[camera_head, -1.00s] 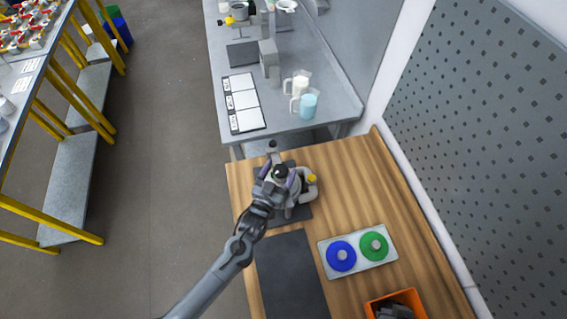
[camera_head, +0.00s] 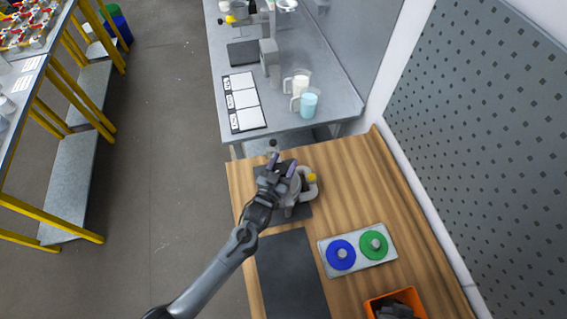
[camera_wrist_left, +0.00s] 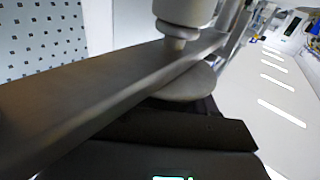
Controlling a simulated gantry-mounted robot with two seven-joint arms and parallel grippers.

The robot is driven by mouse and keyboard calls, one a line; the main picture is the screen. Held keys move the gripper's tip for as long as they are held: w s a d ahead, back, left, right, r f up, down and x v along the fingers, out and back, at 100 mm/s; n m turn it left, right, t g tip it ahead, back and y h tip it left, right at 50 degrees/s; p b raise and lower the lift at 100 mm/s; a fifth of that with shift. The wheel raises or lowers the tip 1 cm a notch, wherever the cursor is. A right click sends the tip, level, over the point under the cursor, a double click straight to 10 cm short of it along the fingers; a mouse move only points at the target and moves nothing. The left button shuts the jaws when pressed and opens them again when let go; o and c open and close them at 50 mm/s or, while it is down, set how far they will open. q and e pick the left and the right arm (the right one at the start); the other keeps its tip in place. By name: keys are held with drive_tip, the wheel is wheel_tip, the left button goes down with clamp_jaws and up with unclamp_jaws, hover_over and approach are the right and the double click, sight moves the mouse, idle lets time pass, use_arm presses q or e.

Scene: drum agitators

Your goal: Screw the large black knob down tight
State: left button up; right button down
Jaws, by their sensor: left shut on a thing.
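The grey agitator device (camera_head: 308,190) stands on a dark mat (camera_head: 300,213) on the wooden bench, with a yellow part (camera_head: 311,177) on its right side. My left gripper (camera_head: 282,166) is over its top, with its purple-tipped fingers on either side of the large black knob. The gripper is shut on it, and the hand mostly hides the knob in the head view. In the left wrist view a grey bar (camera_wrist_left: 100,90) crosses close to the camera, below a pale cylinder (camera_wrist_left: 184,12); I cannot tell the knob clearly there. My right gripper is out of view.
A tray (camera_head: 330,271) with a blue disc (camera_head: 341,255) and a green disc (camera_head: 374,245) lies to the right. An orange bin (camera_head: 374,303) is at the bottom. A dark mat (camera_head: 290,275) lies nearer. Jugs (camera_head: 306,103) stand on the grey table behind.

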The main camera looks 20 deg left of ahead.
use_arm(q)
drive_tip(key=shift+m+h, duration=0.4)
drive_tip(key=shift+h, duration=0.2)
drive_tip(key=m+h, duration=0.2)
drive_tip(key=shift+d+g+h, duration=0.15)
drive_tip(key=shift+g+h, duration=0.15)
drive_tip(key=shift+h, duration=0.1)
drive_tip(key=shift+s+d+m+g+h+b, duration=0.15)
drive_tip(key=shift+m+g+h+b, duration=0.2)
drive_tip(key=shift+m+h, duration=0.5)
drive_tip(key=shift+w+d+m+g+h+b, duration=0.15)
drive_tip(key=shift+m+g+h, duration=0.3)
drive_tip(key=shift+h, duration=0.8)
drive_tip(key=shift+s, duration=0.1)
drive_tip(key=shift+m+g+h, duration=0.3)
drive_tip(key=shift+h, duration=0.1)
drive_tip(key=o, duration=1)
drive_tip(key=shift+s, duration=0.1)
